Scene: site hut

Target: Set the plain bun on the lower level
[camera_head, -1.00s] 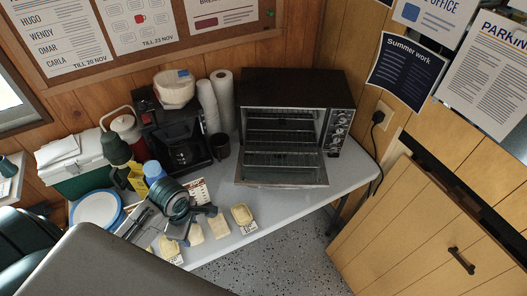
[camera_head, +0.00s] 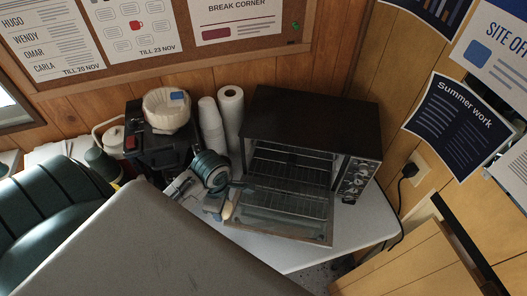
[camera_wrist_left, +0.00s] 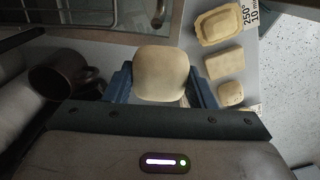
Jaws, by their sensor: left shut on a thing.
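A pale, plain, rounded bun (camera_wrist_left: 161,74) sits between the blue fingers of my left gripper (camera_wrist_left: 160,92) in the left wrist view, and the gripper is shut on it. In the head view my left gripper (camera_head: 222,208) is at the left front corner of the toaster oven (camera_head: 308,122), with the bun (camera_head: 228,210) showing at its tip. The oven door (camera_head: 285,222) is folded down open. An upper rack (camera_head: 290,160) and a lower rack (camera_head: 292,195) show inside, and I see no food on them. My right gripper is not in view.
In the left wrist view, a dark mug (camera_wrist_left: 65,80), a yellowish dish (camera_wrist_left: 218,24), a pale slice (camera_wrist_left: 224,63) and a small pale piece (camera_wrist_left: 230,93) are nearby. The table (camera_head: 345,230) is clear right of the door.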

